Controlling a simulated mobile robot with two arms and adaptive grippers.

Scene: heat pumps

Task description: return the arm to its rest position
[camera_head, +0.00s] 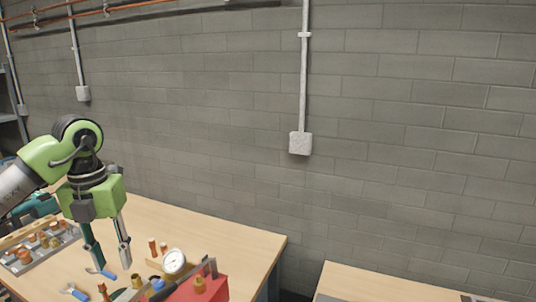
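My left arm comes in from the left, and its green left gripper (114,267) points down over the wooden workbench (220,240). Its two fingers are apart, with nothing visible between them. The fingertips are close above the bench top; I cannot tell whether they touch it. A blue-handled tool (100,273) lies by the fingertips. My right gripper is not in view.
A tray of copper fittings (40,248) is at the left. Right of the gripper are a round gauge (174,261), small brass and copper parts, and a red box (203,289). Another table (390,283) stands lower right, past a gap. A block wall (400,150) closes the back.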

